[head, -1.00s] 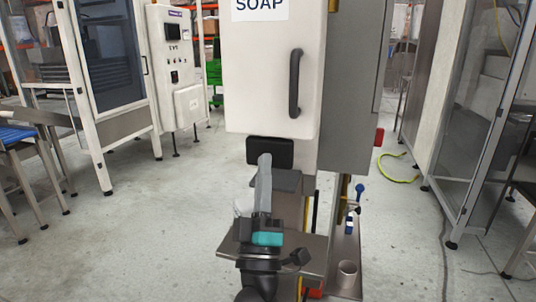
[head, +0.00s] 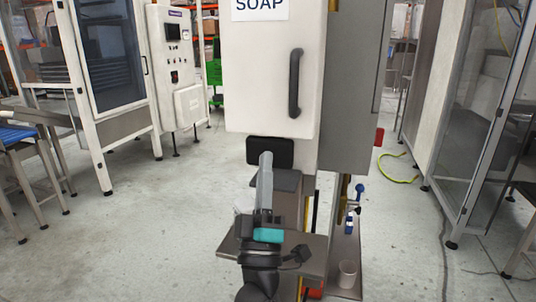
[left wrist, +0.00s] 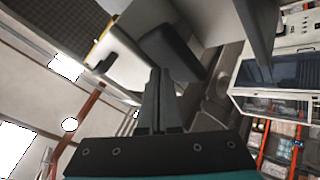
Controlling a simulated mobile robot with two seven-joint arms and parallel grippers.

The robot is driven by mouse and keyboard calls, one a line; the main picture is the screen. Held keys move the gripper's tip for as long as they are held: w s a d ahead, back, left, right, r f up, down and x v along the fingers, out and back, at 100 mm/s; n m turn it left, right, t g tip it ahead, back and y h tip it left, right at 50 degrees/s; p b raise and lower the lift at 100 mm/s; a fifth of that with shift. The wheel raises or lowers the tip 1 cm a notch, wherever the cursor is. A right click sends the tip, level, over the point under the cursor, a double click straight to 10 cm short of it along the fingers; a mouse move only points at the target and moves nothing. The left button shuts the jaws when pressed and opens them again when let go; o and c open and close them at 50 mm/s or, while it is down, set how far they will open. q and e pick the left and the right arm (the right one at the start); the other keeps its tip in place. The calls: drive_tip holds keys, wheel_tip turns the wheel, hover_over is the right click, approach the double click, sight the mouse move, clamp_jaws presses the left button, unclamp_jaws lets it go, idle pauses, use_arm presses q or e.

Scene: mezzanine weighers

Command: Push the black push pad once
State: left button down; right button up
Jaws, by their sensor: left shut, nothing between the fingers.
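The black push pad (head: 283,148) sticks out below the white soap dispenser box (head: 260,85). In the left wrist view, the pad (left wrist: 172,52) is a dark block just beyond the fingertips. My left gripper (head: 266,155) is shut and empty, with its grey fingers pointing up and forward. In the head view its tips overlap the lower middle of the pad. In the left wrist view the tips (left wrist: 160,72) lie close to the pad's edge. I cannot tell whether they touch it. My right gripper is not in view.
A metal shelf (head: 312,258) sits below the dispenser, close to my left wrist. A small cup (head: 347,272) and a blue-topped bottle (head: 350,224) stand at its right. A grey cabinet (head: 350,90) is behind.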

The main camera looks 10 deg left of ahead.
use_arm(q)
drive_tip(key=shift+w, duration=0.85)
idle(0.9)
drive_tip(key=shift+s, duration=0.1)
idle(0.3)
drive_tip(key=shift+s+p, duration=0.3)
drive_tip(key=shift+s, duration=0.8)
drive_tip(key=s+p, duration=0.1)
drive_tip(key=s, duration=0.4)
drive_tip(key=shift+a+p, duration=0.1)
drive_tip(key=shift+p, duration=0.3)
